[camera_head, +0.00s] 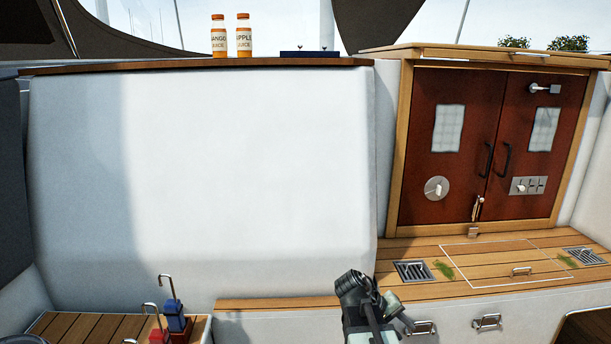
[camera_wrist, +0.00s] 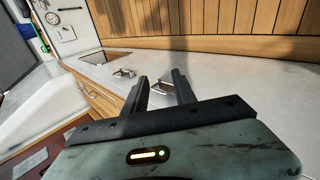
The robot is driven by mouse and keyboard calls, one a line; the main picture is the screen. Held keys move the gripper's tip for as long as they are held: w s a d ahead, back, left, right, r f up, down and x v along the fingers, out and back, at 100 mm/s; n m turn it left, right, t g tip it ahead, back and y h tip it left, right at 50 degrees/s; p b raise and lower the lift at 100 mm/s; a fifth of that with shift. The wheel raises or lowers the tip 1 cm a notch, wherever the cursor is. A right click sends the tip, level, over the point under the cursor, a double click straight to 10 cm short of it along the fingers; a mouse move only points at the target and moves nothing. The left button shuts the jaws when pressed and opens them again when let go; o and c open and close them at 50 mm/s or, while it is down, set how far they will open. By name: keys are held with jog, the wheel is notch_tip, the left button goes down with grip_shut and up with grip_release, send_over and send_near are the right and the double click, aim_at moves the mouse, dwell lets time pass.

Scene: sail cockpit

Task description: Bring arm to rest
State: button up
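My gripper (camera_wrist: 161,80) shows in the wrist view with its two dark fingers apart and nothing between them. Beyond the fingertips lie a pale countertop and a metal handle. In the head view my arm rises at the bottom, right of centre, in front of the white bench side. I cannot make out the fingers there.
Two juice bottles (camera_head: 218,36) (camera_head: 244,36) stand on the wooden ledge (camera_head: 150,66). Red double doors (camera_head: 447,180) are shut at right above a slatted wooden step (camera_head: 400,248). Red and blue padlock-like items (camera_head: 176,318) sit at lower left. A slatted wall (camera_wrist: 215,18) backs the countertop (camera_wrist: 225,70).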

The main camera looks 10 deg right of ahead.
jog(key=s+a+f+y, duration=0.2)
jog(key=a+f+y, duration=0.15)
jog(key=a, duration=0.65)
jog(key=s+a+f+y, duration=0.25)
jog(key=a+y, duration=0.25)
jog(key=a, duration=0.6)
notch_tip(320, 180, up, 32)
jog(key=p, duration=3.1)
jog(key=shift+w+f+p, duration=0.2)
jog(key=shift+w+p, duration=0.2)
jog(key=shift+w, duration=0.05)
